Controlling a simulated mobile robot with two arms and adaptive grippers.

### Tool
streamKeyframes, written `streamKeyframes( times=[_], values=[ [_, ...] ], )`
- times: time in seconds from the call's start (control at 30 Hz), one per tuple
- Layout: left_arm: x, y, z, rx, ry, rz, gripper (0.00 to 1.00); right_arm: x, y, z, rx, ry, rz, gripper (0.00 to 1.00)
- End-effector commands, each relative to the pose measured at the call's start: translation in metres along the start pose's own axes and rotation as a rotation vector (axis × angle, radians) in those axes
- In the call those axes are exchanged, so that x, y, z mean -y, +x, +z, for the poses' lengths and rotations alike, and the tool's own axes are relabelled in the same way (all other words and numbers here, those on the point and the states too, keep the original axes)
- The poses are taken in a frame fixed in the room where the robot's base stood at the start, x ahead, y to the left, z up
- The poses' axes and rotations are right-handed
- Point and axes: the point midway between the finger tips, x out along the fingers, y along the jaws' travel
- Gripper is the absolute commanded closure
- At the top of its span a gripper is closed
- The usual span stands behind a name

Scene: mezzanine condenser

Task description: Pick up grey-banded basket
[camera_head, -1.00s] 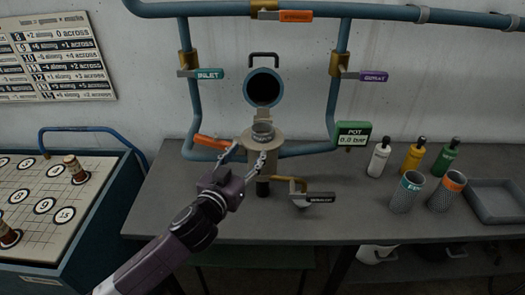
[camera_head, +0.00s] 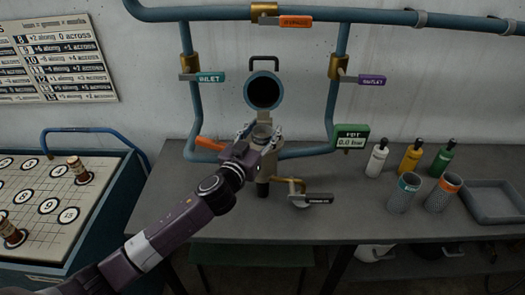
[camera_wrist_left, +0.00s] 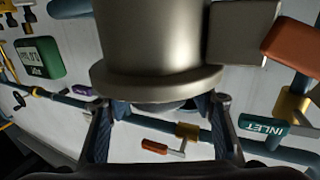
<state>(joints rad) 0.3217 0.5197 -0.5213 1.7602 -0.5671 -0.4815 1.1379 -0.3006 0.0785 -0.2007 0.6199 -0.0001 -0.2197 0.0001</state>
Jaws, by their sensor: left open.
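A grey basket (camera_head: 262,129) sits in the top of the beige pot (camera_head: 265,115), with only its upper rim showing. Its band cannot be made out clearly. My left gripper (camera_head: 260,134) is at the pot's mouth, with one open finger on each side of the basket's rim. In the left wrist view the pot's metal body and flange (camera_wrist_left: 155,85) fill the top middle. A dark grey rim (camera_wrist_left: 170,105) shows between the spread fingers of the left gripper (camera_wrist_left: 160,108). Whether the fingers touch it cannot be told. My right gripper is not in view.
Blue pipes with labelled valve handles frame the pot, and its round lid (camera_head: 264,91) stands open behind. A teal-banded basket (camera_head: 404,194), an orange-banded basket (camera_head: 443,193), several bottles and a grey tray (camera_head: 495,203) stand right. A numbered board (camera_head: 48,195) lies left.

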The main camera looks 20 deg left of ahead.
Motion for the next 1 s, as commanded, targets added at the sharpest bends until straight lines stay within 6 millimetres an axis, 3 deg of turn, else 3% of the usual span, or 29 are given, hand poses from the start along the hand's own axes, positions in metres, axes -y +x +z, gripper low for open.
streamKeyframes(
  times=[0.13,0.3,0.67,1.0],
  values=[
    [-0.002,0.020,-0.007,-0.001,0.001,-0.001,0.50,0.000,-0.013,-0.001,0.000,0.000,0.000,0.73],
    [-0.002,0.037,-0.004,0.000,0.000,-0.001,0.50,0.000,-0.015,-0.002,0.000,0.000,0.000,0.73],
    [-0.002,0.043,-0.003,0.000,0.000,0.000,0.50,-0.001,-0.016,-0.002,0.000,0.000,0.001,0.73],
    [-0.002,0.042,-0.003,0.001,0.000,0.000,0.86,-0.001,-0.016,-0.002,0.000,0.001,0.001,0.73]
  ],
)
